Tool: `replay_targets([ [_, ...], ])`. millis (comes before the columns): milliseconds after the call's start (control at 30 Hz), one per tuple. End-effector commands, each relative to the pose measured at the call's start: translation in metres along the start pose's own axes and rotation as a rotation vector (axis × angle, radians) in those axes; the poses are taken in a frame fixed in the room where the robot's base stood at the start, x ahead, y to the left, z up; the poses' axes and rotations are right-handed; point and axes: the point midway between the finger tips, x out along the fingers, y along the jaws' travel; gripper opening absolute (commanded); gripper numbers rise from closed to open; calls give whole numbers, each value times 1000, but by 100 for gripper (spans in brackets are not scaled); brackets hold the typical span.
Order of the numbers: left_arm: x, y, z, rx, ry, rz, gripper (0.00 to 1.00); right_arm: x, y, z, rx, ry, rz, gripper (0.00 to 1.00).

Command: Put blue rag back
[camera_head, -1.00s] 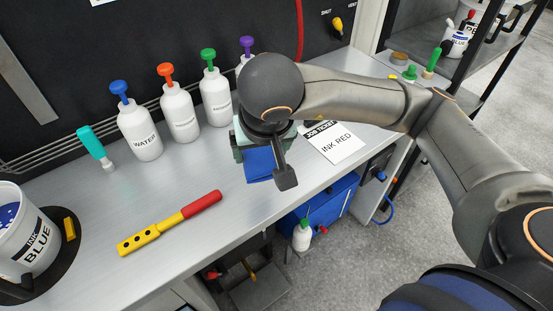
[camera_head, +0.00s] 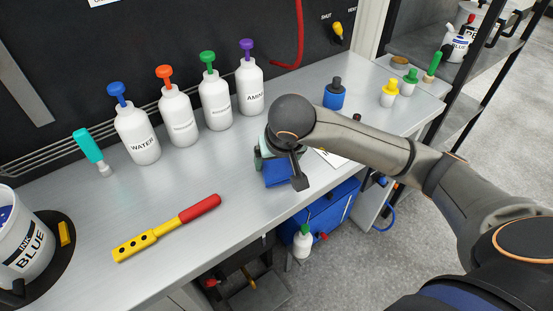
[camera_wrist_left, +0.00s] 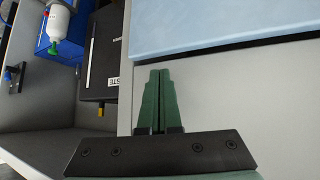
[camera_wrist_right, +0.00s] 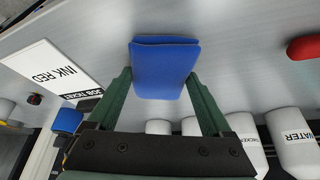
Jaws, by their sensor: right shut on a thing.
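The blue rag (camera_head: 277,172) is a folded blue piece over the right part of the grey bench in the head view, partly hidden by my right gripper (camera_head: 284,164). In the right wrist view the rag (camera_wrist_right: 166,68) spans the gap between the green fingers of my right gripper (camera_wrist_right: 164,80), which is shut on it. I cannot tell whether the rag touches the bench top. My left gripper (camera_wrist_left: 158,75) is shut and empty in the left wrist view, its green fingers together, and is out of the head view.
Several white bottles, one marked water (camera_head: 139,141), line the back of the bench. A blue jar (camera_head: 334,95) stands behind my right arm. A job ticket card (camera_wrist_right: 58,68) lies beside the rag. A yellow and red tool (camera_head: 166,228) and an ink bucket (camera_head: 25,250) are left.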

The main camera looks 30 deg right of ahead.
Motion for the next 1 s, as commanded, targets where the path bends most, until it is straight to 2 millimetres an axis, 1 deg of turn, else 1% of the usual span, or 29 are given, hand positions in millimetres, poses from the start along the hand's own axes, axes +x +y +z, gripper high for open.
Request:
replay_targets([
  [167,0,0,4,0,-7,-1,0,0,0,0,1,1,-1,39],
  [300,4,-1,9,-1,-10,-1,0,4,0,2,0,1,0,39],
  [333,3,0,8,-1,-11,0,0,4,0,1,0,1,0,85],
  [467,2,0,8,-1,-16,1,0,2,0,1,1,0,0,100],
  [700,1,1,5,-1,-10,2,0,2,0,1,1,0,0,100],
  [833,-2,1,-1,0,-4,1,0,-4,0,-1,1,0,-1,100],
  [967,-2,0,-2,0,3,0,0,-26,-1,-2,0,6,-3,100],
  [1000,-3,0,-2,0,3,0,0,-35,-1,-2,-1,7,-3,100],
])
